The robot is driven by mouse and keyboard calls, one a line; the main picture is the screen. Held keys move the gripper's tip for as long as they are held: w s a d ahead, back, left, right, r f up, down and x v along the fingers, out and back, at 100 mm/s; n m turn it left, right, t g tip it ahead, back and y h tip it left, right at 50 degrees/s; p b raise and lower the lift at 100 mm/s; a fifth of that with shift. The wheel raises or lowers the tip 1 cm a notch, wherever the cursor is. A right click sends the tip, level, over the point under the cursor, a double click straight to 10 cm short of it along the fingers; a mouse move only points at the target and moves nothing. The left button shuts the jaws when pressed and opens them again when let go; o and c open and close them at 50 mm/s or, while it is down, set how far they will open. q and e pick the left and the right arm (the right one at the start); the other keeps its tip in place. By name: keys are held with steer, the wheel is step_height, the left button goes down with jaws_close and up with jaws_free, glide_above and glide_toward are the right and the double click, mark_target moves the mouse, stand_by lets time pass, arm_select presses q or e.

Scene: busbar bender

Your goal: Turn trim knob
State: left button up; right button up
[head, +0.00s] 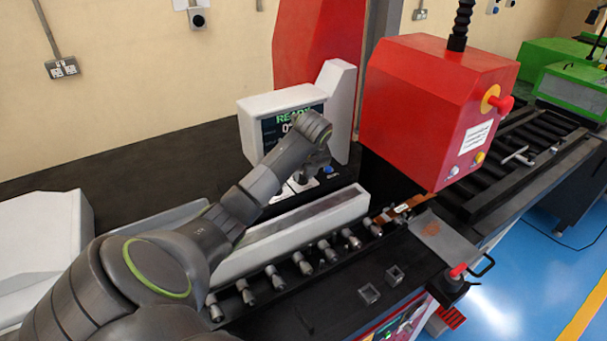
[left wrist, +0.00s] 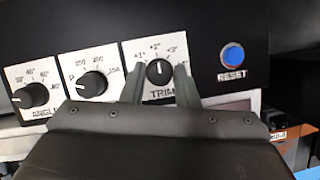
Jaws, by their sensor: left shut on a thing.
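The trim knob (left wrist: 159,72) is a black dial on a white plate marked TRIM in the left wrist view. Its white line points about straight up, near the +2° mark. My left gripper (left wrist: 160,78) is shut on it, one finger on each side. In the head view my left gripper (head: 308,172) is at the control panel below the screen, and my arm hides the knob. My right gripper is not in view.
The angle knob (left wrist: 31,95), another dial (left wrist: 92,83) and the blue reset button (left wrist: 233,56) are on the same panel. The screen (head: 285,125) reads READY, partly hidden. A red machine housing (head: 420,110) stands right of it, and a row of rollers (head: 300,262) runs in front.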

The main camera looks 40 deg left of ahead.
arm_select(q)
steer(key=shift+a+f+m+b, duration=0.1)
steer(key=shift+f+m+b, duration=0.1)
steer(key=shift+m+b, duration=0.4)
steer(key=m+t+h+b, duration=0.1)
steer(key=m+b, duration=0.2)
steer(key=b, duration=0.1)
steer(key=shift+s+a+m+b, duration=0.1)
steer(key=shift+m+b, duration=0.2)
steer(key=shift+b, duration=0.05)
steer(key=shift+r+m+t+h+b, duration=0.2)
steer(key=shift+m+t+h+b, duration=0.3)
steer(key=shift+m+b, duration=0.95)
steer(key=o, duration=1)
steer(key=shift+c, duration=0.2)
steer(key=shift+r, duration=0.1)
